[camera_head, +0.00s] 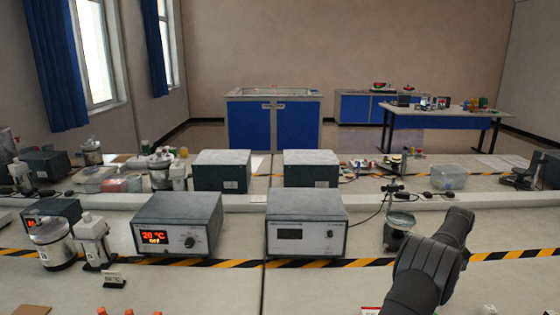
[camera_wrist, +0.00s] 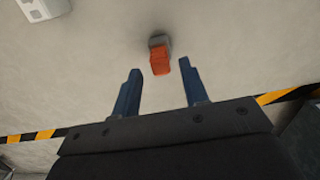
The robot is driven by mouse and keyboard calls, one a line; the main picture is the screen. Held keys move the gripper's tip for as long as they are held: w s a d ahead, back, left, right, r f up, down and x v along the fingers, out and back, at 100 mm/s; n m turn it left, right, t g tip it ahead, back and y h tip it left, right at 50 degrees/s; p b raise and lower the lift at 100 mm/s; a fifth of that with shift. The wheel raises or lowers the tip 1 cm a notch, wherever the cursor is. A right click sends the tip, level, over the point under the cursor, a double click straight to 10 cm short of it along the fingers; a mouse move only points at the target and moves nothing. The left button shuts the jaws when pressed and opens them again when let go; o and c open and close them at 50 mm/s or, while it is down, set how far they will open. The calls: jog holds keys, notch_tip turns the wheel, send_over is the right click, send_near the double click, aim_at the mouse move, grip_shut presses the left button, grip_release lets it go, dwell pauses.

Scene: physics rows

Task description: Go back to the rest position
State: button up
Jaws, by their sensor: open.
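My gripper (camera_wrist: 160,88) shows in the wrist view with its two blue fingers apart and nothing between them. An orange and grey block-like object (camera_wrist: 160,55) lies on the pale table beyond the fingertips, apart from them. In the head view my dark arm is at the lower right, and the gripper's fingers are not visible there.
A box with a red display (camera_head: 178,224) and a box with a dark display (camera_head: 306,223) stand on the bench (camera_head: 240,285). A round metal-topped device (camera_head: 399,230) stands close left of my arm. Small orange objects (camera_head: 128,311) lie at the front edge. Yellow-black tape (camera_head: 350,262) crosses the bench.

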notch_tip(320, 180, down, 4)
jog(key=shift+r, duration=0.15)
notch_tip(320, 180, up, 5)
jog(key=shift+s+d+f, duration=0.1)
jog(key=shift+s+f, duration=0.05)
jog(key=s+d+r, duration=0.3)
jog(key=s+r, duration=0.4)
jog(key=s, duration=0.4)
jog(key=w+a+n, duration=0.2)
jog(key=w+a, duration=0.8)
jog(key=a, duration=0.3)
jog(key=w+a+n, duration=0.3)
jog(key=w+a, duration=0.6)
jog(key=a, duration=0.3)
jog(key=w+a+n, duration=0.2)
jog(key=w+a, duration=0.1)
jog(key=a, duration=1.3)
jog(key=w+a+n, duration=0.2)
jog(key=w+a, duration=0.1)
jog(key=a, duration=1.3)
jog(key=shift+w+a+f+n, duration=0.2)
jog(key=shift+w+f+n, duration=0.1)
jog(key=shift+w+n, duration=0.1)
